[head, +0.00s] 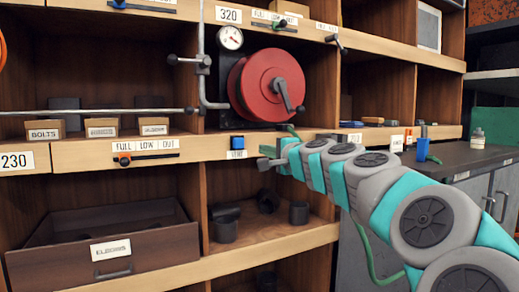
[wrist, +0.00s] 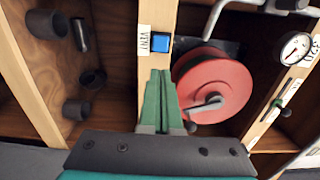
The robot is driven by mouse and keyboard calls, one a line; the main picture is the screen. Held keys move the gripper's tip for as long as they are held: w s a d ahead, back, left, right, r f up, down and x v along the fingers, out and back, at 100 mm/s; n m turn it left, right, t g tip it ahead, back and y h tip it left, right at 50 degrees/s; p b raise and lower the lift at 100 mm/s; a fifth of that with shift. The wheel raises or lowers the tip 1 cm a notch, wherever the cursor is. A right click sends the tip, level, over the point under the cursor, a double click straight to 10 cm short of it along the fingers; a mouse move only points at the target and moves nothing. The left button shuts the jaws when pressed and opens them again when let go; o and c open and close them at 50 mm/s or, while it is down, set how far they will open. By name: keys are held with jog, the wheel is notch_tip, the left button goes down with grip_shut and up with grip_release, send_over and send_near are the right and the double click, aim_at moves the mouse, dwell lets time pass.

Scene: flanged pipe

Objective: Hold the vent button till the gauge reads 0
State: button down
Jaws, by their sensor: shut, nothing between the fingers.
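The blue vent button (head: 238,142) sits on the wooden shelf edge, above its VENT label (head: 237,154). In the wrist view the blue button (wrist: 161,45) lies just beyond my fingertips, with a small gap in the picture; I cannot tell the depth. My gripper (head: 268,158) is right of the button and a little lower in the head view. Its green fingers (wrist: 160,73) are shut together and empty. The round white gauge (head: 230,37) is above the red wheel, and also in the wrist view (wrist: 294,47). Its needle is too small to read.
The red wheel (head: 268,82) with a grey crank stands in the bay above the button. Grey pipes run beside it. An open drawer (head: 110,248) labelled ELBOWS is at lower left. Dark pipe pieces (head: 224,228) lie in the bay below. A worktop (head: 460,160) is at right.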

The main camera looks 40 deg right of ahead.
aim_at(242, 143)
jog(key=x, duration=1.2)
jog(key=shift+w+f, duration=0.1)
jog(key=shift+w, duration=0.15)
